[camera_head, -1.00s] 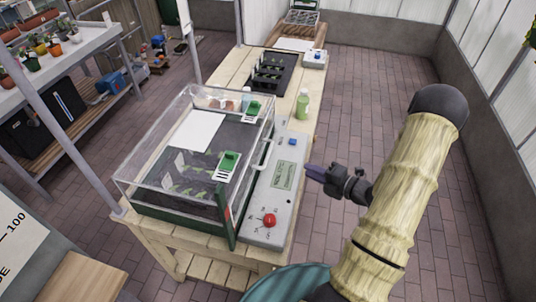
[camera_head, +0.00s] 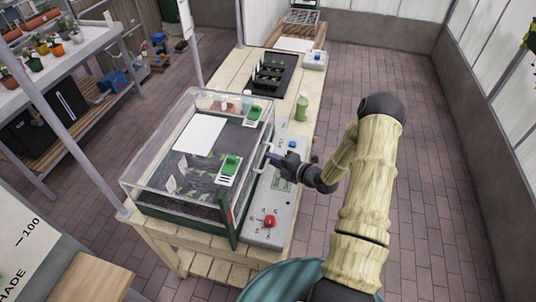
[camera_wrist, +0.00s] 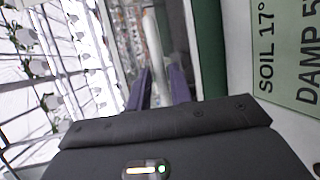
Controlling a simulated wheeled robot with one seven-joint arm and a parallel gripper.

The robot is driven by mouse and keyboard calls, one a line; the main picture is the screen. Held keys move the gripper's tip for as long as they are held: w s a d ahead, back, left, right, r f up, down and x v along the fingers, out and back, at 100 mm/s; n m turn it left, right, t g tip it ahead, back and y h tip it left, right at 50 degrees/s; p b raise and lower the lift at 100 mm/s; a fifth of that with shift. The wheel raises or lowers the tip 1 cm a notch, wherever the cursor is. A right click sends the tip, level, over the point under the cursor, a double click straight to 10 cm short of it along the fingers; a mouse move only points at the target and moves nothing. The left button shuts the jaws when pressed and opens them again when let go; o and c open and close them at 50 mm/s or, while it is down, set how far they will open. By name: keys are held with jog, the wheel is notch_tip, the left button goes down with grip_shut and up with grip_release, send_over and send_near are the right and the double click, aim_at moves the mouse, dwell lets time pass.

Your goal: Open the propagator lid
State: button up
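The propagator has a clear, box-shaped lid (camera_head: 148,182) over a dark green base (camera_head: 185,219), standing on a wooden bench. The lid sits down on the base, and seedlings show through it. A pale bar handle (camera_head: 265,149) is on the lid's right side. My gripper (camera_head: 271,158) is at this handle, reaching in from the right. In the wrist view, my two purple fingers (camera_wrist: 160,88) are apart, with the white handle bar (camera_wrist: 152,45) showing between and beyond them. Whether they touch the bar cannot be told.
A grey control panel (camera_head: 259,232) with a red knob (camera_head: 269,221) lies along the propagator's right side, below my gripper. A green bottle (camera_head: 302,107) and a black seedling tray (camera_head: 272,75) stand farther back on the bench (camera_head: 222,65). The brick floor to the right is clear.

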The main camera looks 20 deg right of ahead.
jog(key=shift+x, duration=1.3)
grip_shut()
